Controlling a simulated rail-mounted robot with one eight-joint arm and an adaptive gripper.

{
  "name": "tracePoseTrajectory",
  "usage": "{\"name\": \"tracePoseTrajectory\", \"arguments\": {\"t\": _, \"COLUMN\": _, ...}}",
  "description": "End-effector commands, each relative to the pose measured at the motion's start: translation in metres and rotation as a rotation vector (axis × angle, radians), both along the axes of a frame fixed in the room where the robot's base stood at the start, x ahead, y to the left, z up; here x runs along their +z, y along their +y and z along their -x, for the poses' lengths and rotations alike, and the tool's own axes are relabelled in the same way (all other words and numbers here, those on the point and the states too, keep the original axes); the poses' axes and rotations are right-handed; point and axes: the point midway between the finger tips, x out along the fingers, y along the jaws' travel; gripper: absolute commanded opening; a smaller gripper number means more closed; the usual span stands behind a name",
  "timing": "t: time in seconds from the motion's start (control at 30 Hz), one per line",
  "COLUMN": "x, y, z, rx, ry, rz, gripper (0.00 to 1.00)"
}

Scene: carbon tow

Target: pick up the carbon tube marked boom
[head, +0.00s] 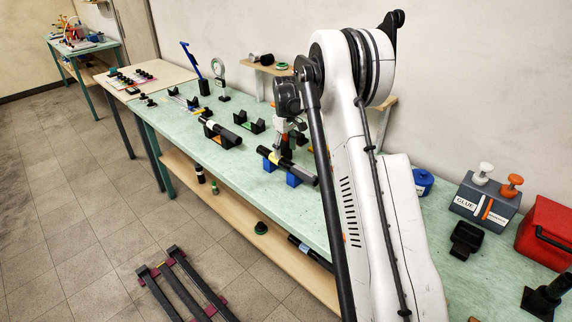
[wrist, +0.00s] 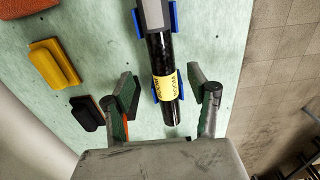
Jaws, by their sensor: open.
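A black carbon tube (head: 300,172) with a yellow label lies across blue supports (head: 293,180) on the green bench. In the wrist view the glossy tube (wrist: 160,52) runs from the top edge to between my fingers, with a grey section at its far end. Its yellow label (wrist: 165,89) carries print that I cannot read surely. My gripper (wrist: 164,92) is open, one finger on each side of the tube's near end, with gaps on both sides. In the head view my gripper (head: 287,150) is over the tube, partly hidden by my arm.
Another black tube in a black holder (head: 222,134) and black cradles (head: 249,123) stand farther along the bench. In the wrist view a yellow block (wrist: 54,62) and a black block (wrist: 88,112) lie left of the tube. A grey glue box (head: 486,205) and red case (head: 546,235) stand right.

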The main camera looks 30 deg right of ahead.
Motion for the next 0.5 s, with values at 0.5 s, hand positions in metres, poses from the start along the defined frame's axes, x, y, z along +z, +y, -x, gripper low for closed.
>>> {"name": "tracePoseTrajectory", "arguments": {"t": 0.5, "x": -0.042, "y": 0.004, "z": -0.001, "rx": 0.001, "ry": 0.000, "rz": 0.000, "gripper": 0.54}}
